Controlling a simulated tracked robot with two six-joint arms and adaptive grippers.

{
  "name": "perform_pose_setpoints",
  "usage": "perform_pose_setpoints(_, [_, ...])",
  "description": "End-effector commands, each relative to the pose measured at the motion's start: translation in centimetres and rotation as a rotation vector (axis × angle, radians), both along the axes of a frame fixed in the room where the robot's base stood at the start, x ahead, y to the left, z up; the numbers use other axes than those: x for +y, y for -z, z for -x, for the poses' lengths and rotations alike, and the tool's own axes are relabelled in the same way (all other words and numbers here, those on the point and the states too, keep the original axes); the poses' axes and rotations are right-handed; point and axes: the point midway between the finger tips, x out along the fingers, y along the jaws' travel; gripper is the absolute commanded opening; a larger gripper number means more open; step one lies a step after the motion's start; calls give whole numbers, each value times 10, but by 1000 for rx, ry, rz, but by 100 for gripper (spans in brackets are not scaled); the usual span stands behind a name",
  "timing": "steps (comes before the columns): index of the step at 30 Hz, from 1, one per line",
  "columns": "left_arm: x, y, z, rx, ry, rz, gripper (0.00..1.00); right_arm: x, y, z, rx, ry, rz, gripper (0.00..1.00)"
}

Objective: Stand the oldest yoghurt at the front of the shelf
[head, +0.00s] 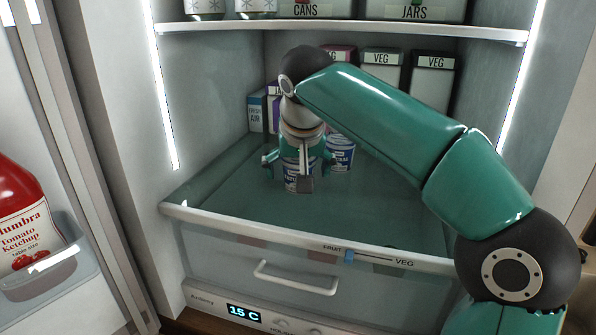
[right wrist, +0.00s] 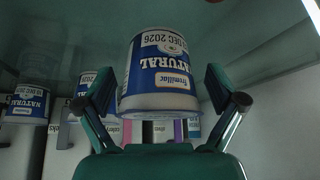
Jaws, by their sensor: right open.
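My right gripper (head: 299,168) is open over the glass shelf (head: 222,197), its fingers on either side of a white and blue yoghurt pot (head: 291,183). In the right wrist view this pot (right wrist: 162,78) appears upside down between the open fingers (right wrist: 159,92), with a visible gap on at least the right side. Its label reads NATURAL, with a date ending DEC 2026; the day is unclear. A second yoghurt pot (head: 341,155) stands behind and to the right. Two other pots show in the right wrist view, at the left (right wrist: 28,103) and beside the left finger (right wrist: 86,78). My left gripper is out of view.
VEG cartons (head: 432,80) and a FRESH AIR box (head: 257,112) stand at the back. The upper shelf (head: 340,31) holds CANS and JARS containers. A drawer (head: 300,278) is below. Ketchup (head: 22,215) stands in the door. The shelf front is clear.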

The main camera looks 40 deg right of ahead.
Motion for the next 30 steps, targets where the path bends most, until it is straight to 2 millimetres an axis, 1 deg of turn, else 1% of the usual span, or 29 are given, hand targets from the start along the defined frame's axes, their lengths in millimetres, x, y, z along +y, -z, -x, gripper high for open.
perform_pose_setpoints(5, [0, -3, 0, 0, 0, 0, 0, 9, -25, 10, -6, -2, -1, 94])
perform_pose_setpoints(12, [0, -12, 0, 0, 0, 0, 0, 25, -69, 29, -4, -3, 0, 94])
perform_pose_setpoints(16, [0, -16, 0, 0, 0, 0, 0, 32, -87, 37, -3, -2, 0, 94])
perform_pose_setpoints(21, [0, -19, 0, 0, 0, 0, 0, 36, -98, 43, 0, -1, 1, 94])
perform_pose_setpoints(30, [0, -19, 0, 0, 0, 0, 0, 36, -100, 44, 1, 0, 1, 94])
